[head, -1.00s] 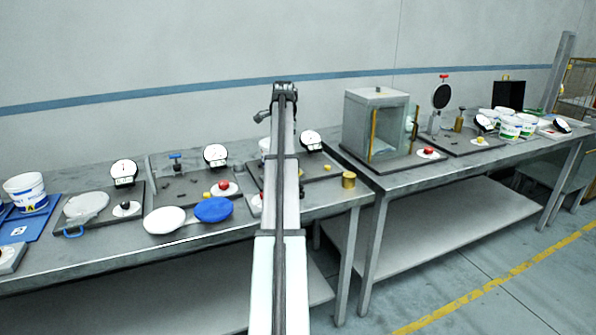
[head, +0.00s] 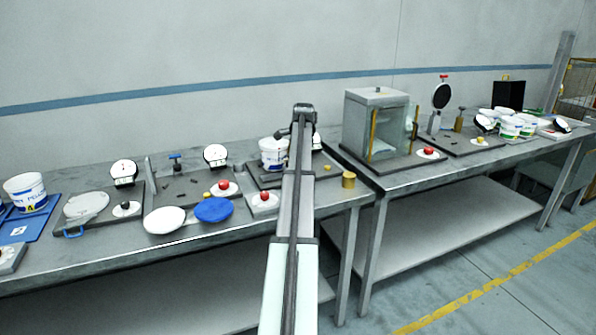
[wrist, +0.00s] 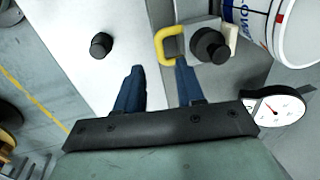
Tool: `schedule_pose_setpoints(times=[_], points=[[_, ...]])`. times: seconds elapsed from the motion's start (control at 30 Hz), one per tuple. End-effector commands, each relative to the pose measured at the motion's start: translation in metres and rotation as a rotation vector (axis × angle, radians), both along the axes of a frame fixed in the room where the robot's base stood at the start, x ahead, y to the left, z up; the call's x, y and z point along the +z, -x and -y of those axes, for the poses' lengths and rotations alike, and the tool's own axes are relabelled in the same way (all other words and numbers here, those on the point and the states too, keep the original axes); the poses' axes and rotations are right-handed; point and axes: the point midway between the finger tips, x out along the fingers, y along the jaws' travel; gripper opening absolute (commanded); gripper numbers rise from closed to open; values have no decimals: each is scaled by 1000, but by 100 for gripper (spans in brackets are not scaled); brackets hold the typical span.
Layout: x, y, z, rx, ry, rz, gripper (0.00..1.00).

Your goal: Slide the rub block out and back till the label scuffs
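In the wrist view my gripper (wrist: 160,67) is open, with two dark blue fingers apart and nothing clearly held between them. Just beyond the fingertips is a yellow loop handle (wrist: 162,46) on a small grey block with a black knob (wrist: 210,46), seemingly the rub block. The right fingertip overlaps the handle's lower edge; I cannot tell whether they touch. A white labelled tub (wrist: 275,28) is right of the block, and its label shows partly. The tub also shows in the head view (head: 272,152), left of my arm. The fingers are hidden in the head view.
A dial gauge (wrist: 276,110) is close on the right in the wrist view. A black knob (wrist: 101,45) rises from the pale plate (wrist: 85,75) on the left.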

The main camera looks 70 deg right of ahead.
Motion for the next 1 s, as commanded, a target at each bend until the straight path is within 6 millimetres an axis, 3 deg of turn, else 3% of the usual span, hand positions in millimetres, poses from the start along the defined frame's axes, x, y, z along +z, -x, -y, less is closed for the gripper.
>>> schedule_pose_setpoints(times=[0.1, 0.3, 0.73, 1.0], points=[[-19, -2, 2, 0, -1, -1, 38], [-38, -5, 5, 0, 0, 0, 38], [-44, -6, 6, 1, 2, 0, 38], [-44, -6, 6, 1, 0, 0, 13]])
